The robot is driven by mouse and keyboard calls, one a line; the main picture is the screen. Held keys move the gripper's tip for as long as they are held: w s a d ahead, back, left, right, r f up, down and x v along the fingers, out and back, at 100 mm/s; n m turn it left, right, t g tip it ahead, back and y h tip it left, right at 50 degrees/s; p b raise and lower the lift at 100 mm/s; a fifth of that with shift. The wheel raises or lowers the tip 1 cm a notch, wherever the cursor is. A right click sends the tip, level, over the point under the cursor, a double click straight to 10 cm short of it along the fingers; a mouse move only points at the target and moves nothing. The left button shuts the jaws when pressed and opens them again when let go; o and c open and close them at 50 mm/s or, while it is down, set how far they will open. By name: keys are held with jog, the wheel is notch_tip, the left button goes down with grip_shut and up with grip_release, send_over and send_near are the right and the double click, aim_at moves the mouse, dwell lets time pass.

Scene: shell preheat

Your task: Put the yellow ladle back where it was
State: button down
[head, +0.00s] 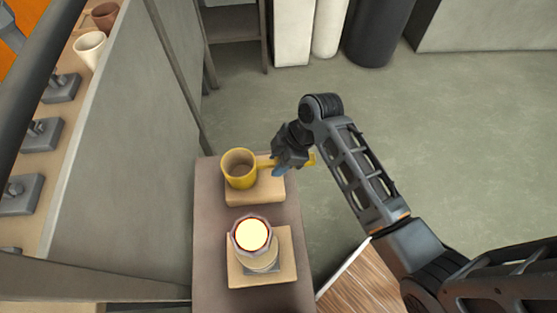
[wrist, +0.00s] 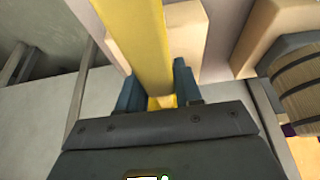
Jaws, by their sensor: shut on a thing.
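The yellow ladle (head: 240,170) is over the far wooden block (head: 256,196) on a narrow grey-brown bench, with its cup upright and its opening facing up. Its handle points right, into my gripper (head: 281,167). In the wrist view the yellow handle (wrist: 146,45) runs between the blue fingers of my gripper (wrist: 161,90), which is shut on it. Pale wooden blocks show beyond the handle. I cannot tell whether the cup rests on the block or hangs just above it.
A vessel with a glowing top (head: 253,237) stands on a nearer wooden block (head: 283,272) on the same bench (head: 208,225). A grey panel (head: 130,130) rises at the left, with mugs (head: 90,48) beyond it. Open floor (head: 420,140) lies to the right.

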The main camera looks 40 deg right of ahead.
jog(key=c, duration=0.8)
grip_release()
jog(key=shift+o, duration=0.2)
jog(key=p+v, duration=0.1)
jog(key=v, duration=1.1)
jog(key=shift+r, duration=0.1)
